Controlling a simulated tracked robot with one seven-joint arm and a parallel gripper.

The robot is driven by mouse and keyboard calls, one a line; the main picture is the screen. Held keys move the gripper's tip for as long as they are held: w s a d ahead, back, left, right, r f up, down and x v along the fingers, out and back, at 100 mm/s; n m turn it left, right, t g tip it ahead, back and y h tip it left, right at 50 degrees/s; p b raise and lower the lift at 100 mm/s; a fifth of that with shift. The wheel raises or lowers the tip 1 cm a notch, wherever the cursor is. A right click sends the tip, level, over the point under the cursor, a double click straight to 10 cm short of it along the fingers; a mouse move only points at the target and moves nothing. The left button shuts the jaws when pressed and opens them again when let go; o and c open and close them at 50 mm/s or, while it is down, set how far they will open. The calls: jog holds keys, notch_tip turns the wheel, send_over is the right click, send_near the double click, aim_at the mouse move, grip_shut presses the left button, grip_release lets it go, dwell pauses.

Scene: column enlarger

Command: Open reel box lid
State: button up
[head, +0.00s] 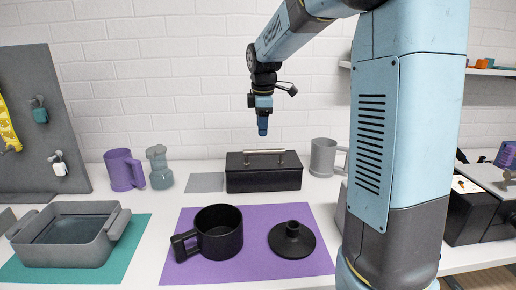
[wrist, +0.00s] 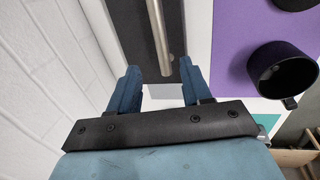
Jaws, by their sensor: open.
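The reel box (head: 264,178) is a black box at the back of the white table, by the brick wall. Its lid carries a long metal bar handle (head: 264,152) and looks closed. My gripper (head: 263,130) hangs above the box, pointing down, apart from it. In the wrist view my gripper (wrist: 160,78) shows two blue fingers spread apart with nothing between them. The box lid (wrist: 134,22) and the bar handle (wrist: 160,35) lie beyond the fingertips, the handle roughly in line with the gap.
A grey mug (head: 323,158) stands just right of the box. A purple mug (head: 121,170) and grey-green pot (head: 159,167) stand left. In front, a black mug (head: 219,232) and black lid (head: 292,239) sit on a purple mat (head: 262,265). A grey basin (head: 70,247) is front left.

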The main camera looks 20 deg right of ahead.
aim_at(262, 150)
jog(key=f, duration=0.3)
jog(key=w+f, duration=0.1)
jog(key=f, duration=0.5)
jog(key=shift+w+d, duration=0.2)
jog(key=shift+w, duration=0.15)
jog(key=shift+c, duration=0.2)
grip_shut()
